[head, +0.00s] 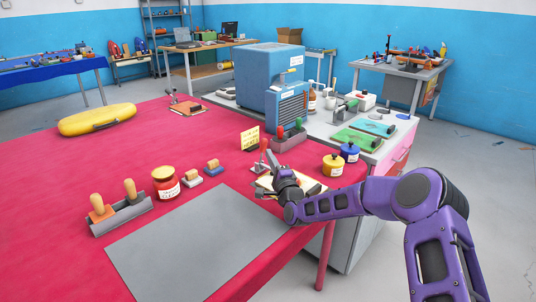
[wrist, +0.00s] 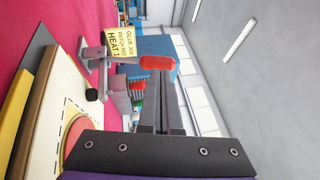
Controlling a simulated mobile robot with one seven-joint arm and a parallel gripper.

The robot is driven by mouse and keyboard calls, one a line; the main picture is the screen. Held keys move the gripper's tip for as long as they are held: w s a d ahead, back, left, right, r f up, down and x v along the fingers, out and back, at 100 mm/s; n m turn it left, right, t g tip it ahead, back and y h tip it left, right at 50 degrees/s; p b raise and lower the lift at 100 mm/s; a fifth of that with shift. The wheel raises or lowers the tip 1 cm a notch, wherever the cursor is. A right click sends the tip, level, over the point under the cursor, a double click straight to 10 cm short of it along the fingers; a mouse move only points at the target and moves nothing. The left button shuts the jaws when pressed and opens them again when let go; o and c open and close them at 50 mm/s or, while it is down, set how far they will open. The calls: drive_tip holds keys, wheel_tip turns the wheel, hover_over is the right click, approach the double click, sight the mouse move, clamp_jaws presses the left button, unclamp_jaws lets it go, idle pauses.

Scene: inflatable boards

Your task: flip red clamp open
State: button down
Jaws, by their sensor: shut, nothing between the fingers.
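The red clamp shows in the wrist view, with a red handle (wrist: 157,62) on a grey metal lever and a dark-tipped plunger (wrist: 92,95). The board (wrist: 42,130) carries a round reddish patch and a dashed line.
A yellow sign (head: 250,137) stands behind the clamp. A holder with red and green handles (head: 290,138), a yellow jar (head: 333,165) and a blue jar (head: 349,152) stand close by. The grey mat (head: 200,240) is bare.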

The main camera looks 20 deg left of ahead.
drive_tip(key=shift+x, duration=1.15)
drive_tip(key=shift+r, duration=0.1)
